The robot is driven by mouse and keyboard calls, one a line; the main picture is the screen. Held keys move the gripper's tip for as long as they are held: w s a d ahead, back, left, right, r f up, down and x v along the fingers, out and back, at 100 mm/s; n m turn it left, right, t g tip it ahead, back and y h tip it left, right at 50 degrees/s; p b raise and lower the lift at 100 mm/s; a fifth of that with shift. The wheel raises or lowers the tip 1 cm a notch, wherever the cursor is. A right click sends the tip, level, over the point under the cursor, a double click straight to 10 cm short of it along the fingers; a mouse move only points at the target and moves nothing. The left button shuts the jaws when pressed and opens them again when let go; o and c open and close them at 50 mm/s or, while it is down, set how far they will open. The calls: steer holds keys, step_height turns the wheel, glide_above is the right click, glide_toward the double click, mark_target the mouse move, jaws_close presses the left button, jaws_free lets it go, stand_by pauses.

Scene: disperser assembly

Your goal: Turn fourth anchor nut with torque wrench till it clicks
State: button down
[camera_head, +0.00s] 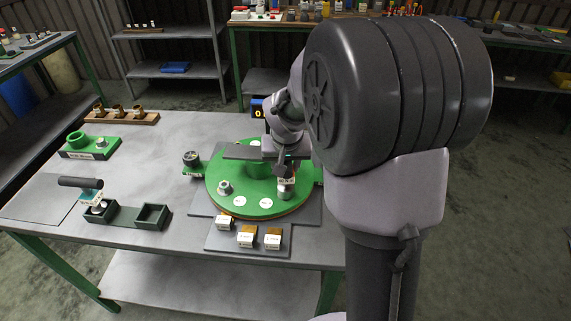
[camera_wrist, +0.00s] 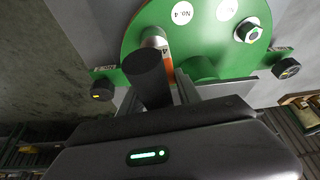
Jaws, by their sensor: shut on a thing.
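My gripper (camera_head: 279,156) is shut on the torque wrench, which has a silver socket end (camera_head: 286,187) and a small label. In the wrist view the torque wrench (camera_wrist: 147,72) shows its black handle, an orange band and its silver end on the green round plate (camera_wrist: 140,35). The jaws (camera_wrist: 182,92) are partly hidden behind the handle. The wrench end meets the plate beside the white "No.4" disc (camera_wrist: 182,12); the fourth nut is hidden under it. Another anchor nut (camera_wrist: 248,31) is bare, and a nut also shows on the plate's left in the head view (camera_head: 224,187).
Small labelled boxes (camera_head: 247,237) stand at the table's front. A green fixture (camera_head: 90,147) and a wooden rack (camera_head: 121,115) are farther back. The table's middle left is clear.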

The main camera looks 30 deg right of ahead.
steer(key=shift+r+p, duration=1.7)
steer(key=shift+r, duration=0.8)
